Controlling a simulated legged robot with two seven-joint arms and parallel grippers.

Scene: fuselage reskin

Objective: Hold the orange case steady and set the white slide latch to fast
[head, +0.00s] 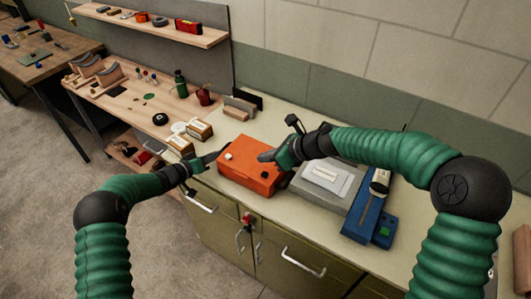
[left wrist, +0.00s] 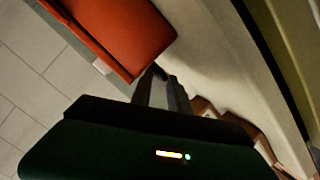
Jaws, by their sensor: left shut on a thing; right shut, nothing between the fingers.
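The orange case (head: 247,172) lies on the pale counter in the middle of the head view, and its edge fills the upper left of the left wrist view (left wrist: 125,35). My right gripper (head: 266,156) is shut and empty, just over the case's top, right of the white latch. Whether it touches is unclear.
A grey box (head: 326,184) stands right of the case, with a blue device (head: 373,205) beyond it. Small boxes (head: 199,130) lie to the left, and a brown block (head: 240,108) is behind. The counter's front edge (head: 290,215) is close to the case.

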